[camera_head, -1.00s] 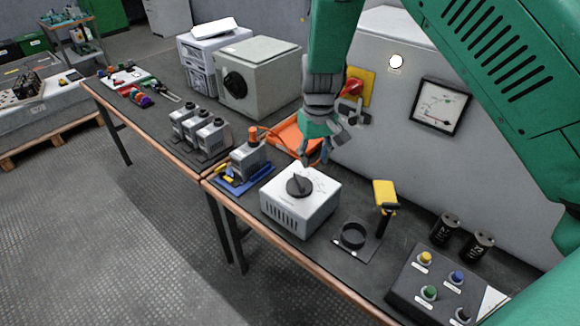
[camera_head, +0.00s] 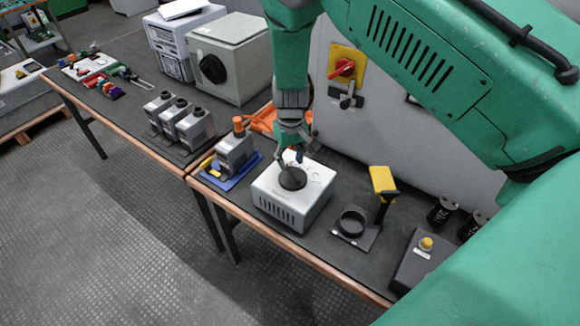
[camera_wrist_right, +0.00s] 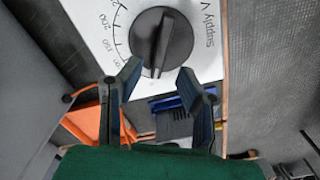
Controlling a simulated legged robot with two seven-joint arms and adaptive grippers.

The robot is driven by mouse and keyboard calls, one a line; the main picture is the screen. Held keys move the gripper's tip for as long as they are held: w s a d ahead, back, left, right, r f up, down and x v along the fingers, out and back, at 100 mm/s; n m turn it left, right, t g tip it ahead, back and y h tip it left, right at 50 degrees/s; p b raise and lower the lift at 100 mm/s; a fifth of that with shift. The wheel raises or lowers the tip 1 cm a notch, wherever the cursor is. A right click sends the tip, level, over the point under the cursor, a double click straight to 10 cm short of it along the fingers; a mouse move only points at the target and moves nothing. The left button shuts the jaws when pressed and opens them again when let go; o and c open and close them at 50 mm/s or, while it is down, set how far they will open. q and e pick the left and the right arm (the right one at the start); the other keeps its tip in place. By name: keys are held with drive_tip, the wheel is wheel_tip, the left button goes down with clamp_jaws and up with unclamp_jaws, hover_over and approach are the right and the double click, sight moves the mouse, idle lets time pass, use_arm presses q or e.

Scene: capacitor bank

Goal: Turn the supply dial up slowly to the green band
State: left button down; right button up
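The supply dial (camera_head: 292,179) is a dark round knob with a raised grip bar on top of a pale supply box (camera_head: 282,212). In the right wrist view the dial (camera_wrist_right: 161,42) sits beside a printed scale and the words "Supply V". My right gripper (camera_head: 292,153) is over the box, just behind the dial. In the right wrist view its two fingers (camera_wrist_right: 160,80) are apart, with nothing between them, pointing at the dial's near edge. I cannot tell whether they touch it. No green band shows. My left gripper is out of view.
A yellow-topped tool (camera_head: 383,181) and a black ring holder (camera_head: 352,222) stand right of the box. A grey capacitor (camera_head: 235,152) on a blue tray is to its left. A red switch (camera_head: 343,68) is on the cabinet behind. My right arm hides most of the cabinet's meter.

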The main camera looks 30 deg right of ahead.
sight(291, 169)
drive_tip(key=shift+f, duration=1.9)
drive_tip(key=shift+s, duration=0.1)
clamp_jaws()
drive_tip(key=shift+m, duration=0.4)
drive_tip(key=shift+s+d+m, duration=0.1)
drive_tip(key=shift+d+m, duration=0.05)
drive_tip(key=shift+m, duration=1.05)
drive_tip(key=shift+d+m, duration=0.1)
drive_tip(key=shift+m, duration=1.4)
